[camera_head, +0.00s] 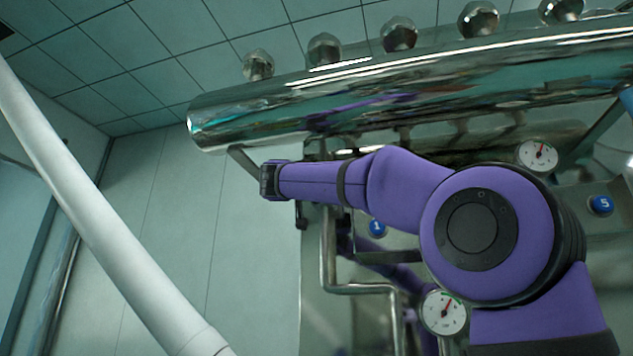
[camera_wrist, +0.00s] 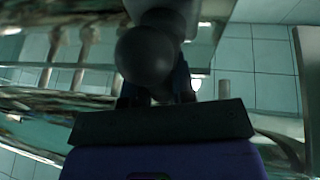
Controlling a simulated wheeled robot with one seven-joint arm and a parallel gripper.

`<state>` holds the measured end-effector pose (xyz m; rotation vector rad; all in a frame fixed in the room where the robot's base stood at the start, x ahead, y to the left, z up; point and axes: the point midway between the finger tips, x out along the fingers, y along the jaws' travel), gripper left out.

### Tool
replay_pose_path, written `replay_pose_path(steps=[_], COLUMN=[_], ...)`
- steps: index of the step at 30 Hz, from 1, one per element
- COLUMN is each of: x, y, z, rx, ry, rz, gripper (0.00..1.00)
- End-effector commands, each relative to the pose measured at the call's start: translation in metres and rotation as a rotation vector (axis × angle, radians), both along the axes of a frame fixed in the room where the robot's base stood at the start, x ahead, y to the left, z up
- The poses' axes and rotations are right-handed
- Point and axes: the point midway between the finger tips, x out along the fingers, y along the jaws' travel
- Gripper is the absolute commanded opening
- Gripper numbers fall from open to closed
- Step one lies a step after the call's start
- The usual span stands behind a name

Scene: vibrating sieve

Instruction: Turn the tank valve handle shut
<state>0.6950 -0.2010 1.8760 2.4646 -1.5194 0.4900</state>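My gripper (camera_wrist: 157,94) shows in the wrist view as dark fingers beyond a black plate, at the end of my purple arm. A dark rounded knob on a thick dark stem (camera_wrist: 150,60), which looks like the valve handle, stands right at the fingers and covers part of them. It leans up and to the right out of the picture. Whether the fingers touch or clamp it cannot be made out. In the head view my arm reaches left under the big steel cylinder, and the fingers and the handle cannot be made out there.
A polished steel cylinder (camera_head: 400,90) with several steel knobs on top spans above my arm. Gauges (camera_head: 445,312) (camera_head: 538,154), steel pipe (camera_head: 328,255) and blue number tags (camera_head: 376,228) lie close by. A white tube (camera_head: 95,210) crosses the left; the tiled wall beyond is clear.

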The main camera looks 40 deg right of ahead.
Motion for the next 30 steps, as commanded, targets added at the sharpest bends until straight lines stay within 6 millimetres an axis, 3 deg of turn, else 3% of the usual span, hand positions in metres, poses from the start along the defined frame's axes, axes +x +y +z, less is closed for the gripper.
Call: replay_pose_path(steps=[2, 14, 30], x=[-0.0001, 0.0004, 0.0057], y=[0.0001, 0.0007, 0.0046], z=[0.0001, -0.0002, -0.0023], rx=[0.0, -0.039, -0.312], ry=[0.0, 0.051, 0.401], rz=[0.0, 0.0, 0.0], gripper=[0.01, 0.01, 0.01])
